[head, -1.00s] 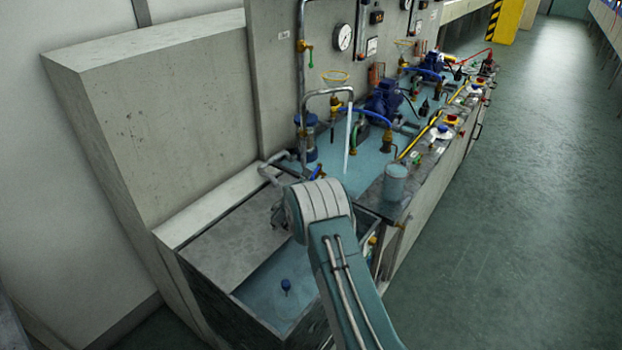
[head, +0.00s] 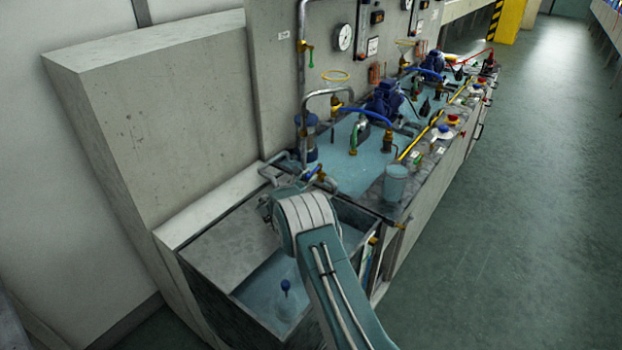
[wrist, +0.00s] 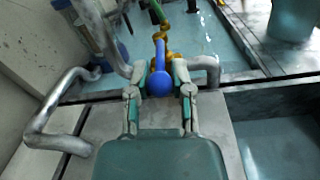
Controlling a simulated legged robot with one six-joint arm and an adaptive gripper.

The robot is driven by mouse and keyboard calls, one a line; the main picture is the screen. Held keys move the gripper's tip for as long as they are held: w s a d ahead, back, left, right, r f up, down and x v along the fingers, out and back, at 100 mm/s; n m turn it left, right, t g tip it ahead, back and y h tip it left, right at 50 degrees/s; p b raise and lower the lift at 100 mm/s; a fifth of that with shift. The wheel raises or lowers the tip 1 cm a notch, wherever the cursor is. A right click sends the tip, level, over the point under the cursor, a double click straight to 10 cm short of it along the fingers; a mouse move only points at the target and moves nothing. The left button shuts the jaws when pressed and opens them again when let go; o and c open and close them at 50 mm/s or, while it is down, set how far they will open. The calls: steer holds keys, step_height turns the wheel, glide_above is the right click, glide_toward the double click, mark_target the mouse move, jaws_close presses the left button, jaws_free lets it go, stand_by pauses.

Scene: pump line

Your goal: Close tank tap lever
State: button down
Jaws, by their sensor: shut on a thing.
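The tank tap lever (wrist: 160,82) is blue with a rounded end, in the middle of the wrist view. It points toward my wrist from a brass tap body (wrist: 161,42). My gripper (wrist: 159,78) has one finger on each side of the lever and is shut on it. In the head view the blue lever (head: 313,173) shows just beyond my wrist, near the bent grey pipe. My fingers are hidden there behind my arm. No water stream shows under the bent spout (head: 330,93).
Bent grey pipes (wrist: 50,110) stand left of my gripper. A translucent cup (head: 396,182) stands on the bench edge at right. Pumps (head: 386,100) line the bench behind.

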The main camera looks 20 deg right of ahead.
steer(key=shift+w+a+m+g+h, duration=0.2)
steer(key=shift+a+m+g+h, duration=0.1)
steer(key=shift+m+g, duration=0.15)
steer(key=c, duration=0.7)
jaws_free()
steer(key=shift+a, duration=0.1)
steer(key=v, duration=1.2)
steer(key=shift+w, duration=0.1)
